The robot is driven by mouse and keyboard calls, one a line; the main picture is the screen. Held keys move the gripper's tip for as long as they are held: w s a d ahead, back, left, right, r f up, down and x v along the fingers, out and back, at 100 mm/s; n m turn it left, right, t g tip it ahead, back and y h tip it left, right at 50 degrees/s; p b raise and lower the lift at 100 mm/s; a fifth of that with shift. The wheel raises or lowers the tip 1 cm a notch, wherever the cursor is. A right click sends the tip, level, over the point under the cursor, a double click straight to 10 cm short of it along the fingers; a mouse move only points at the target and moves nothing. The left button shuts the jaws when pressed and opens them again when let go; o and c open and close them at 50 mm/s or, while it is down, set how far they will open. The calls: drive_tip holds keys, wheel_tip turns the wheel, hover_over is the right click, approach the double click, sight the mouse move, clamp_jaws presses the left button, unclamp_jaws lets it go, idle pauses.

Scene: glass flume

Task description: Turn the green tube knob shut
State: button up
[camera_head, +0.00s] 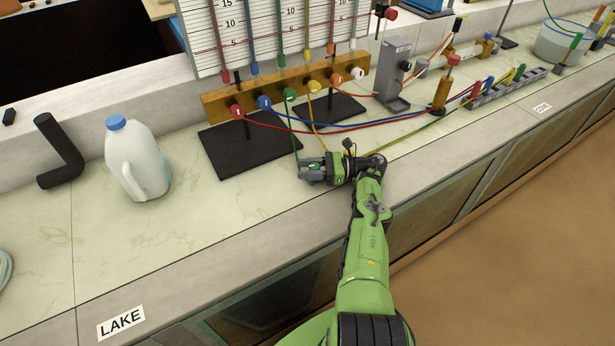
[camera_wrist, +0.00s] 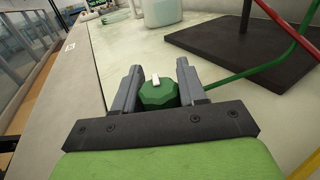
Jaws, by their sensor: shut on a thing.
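The green tube knob (camera_wrist: 158,96) sits between the two fingers of my gripper (camera_wrist: 157,70) in the wrist view. It is a dark green faceted knob with a white pointer mark (camera_wrist: 155,79) on top, pointing roughly away from my palm. The fingers are shut on its sides. A green tube (camera_wrist: 255,66) runs from beside the knob up to the right. In the head view my gripper (camera_head: 312,172) is low over the counter, and the green tube (camera_head: 296,130) comes down to it from a green fitting (camera_head: 290,94). The knob is mostly hidden there.
A black base plate (camera_head: 248,148) stands behind my gripper, under the wooden manifold bar (camera_head: 270,92). Red, blue and yellow tubes (camera_head: 400,137) cross the counter to the right. A milk jug (camera_head: 140,160) stands at left.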

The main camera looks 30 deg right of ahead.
drive_tip(key=shift+d+b, duration=0.1)
drive_tip(key=shift+b, duration=0.45)
drive_tip(key=o, duration=0.9)
drive_tip(key=shift+o, duration=0.2)
wheel_tip(320, 180, up, 10)
drive_tip(key=p, duration=0.6)
drive_tip(key=shift+p, duration=0.35)
